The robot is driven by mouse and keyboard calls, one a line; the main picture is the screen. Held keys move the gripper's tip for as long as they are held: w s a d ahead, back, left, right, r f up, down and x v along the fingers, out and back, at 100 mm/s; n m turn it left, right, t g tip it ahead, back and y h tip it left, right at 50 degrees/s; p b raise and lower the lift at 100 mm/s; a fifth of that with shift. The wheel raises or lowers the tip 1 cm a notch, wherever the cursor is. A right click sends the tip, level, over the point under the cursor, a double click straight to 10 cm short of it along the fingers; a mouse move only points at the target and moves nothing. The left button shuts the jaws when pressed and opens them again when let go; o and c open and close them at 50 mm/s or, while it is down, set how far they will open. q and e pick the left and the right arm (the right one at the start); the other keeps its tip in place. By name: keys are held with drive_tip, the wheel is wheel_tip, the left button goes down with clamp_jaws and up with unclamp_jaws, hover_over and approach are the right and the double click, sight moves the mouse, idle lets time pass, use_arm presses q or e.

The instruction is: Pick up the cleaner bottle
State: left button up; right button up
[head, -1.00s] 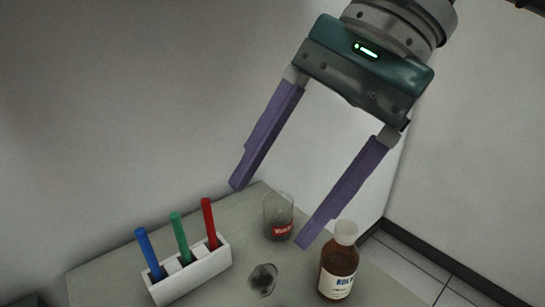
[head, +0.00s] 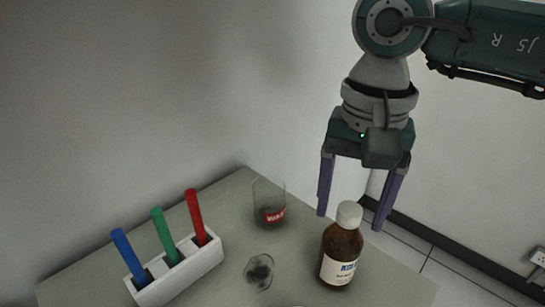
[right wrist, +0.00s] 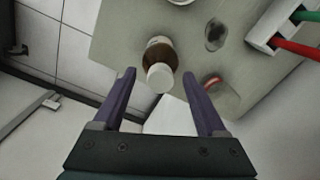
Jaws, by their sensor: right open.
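The cleaner bottle (head: 341,255) is brown with a white cap and a pale label, and stands upright near the right side of the table. In the right wrist view the bottle (right wrist: 160,55) shows from above, cap toward the camera, ahead of the fingertips. My right gripper (head: 349,222) is open and empty, its purple fingers pointing down above and behind the bottle. In the right wrist view the right gripper (right wrist: 161,74) has its fingers spread wide, with the cap between the tips in the picture; contact is not visible. My left gripper is not in view.
A clear glass (head: 269,203) with a red label stands left of the bottle. A small transparent dish-like object (head: 259,272) lies in front of it. A white holder (head: 181,272) with blue, green and red markers is at left. A wall stands behind the table (head: 225,195).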

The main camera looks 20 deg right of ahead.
drive_tip(key=shift+f, duration=0.55)
drive_tip(key=shift+c, duration=0.2)
clamp_jaws()
idle(0.9)
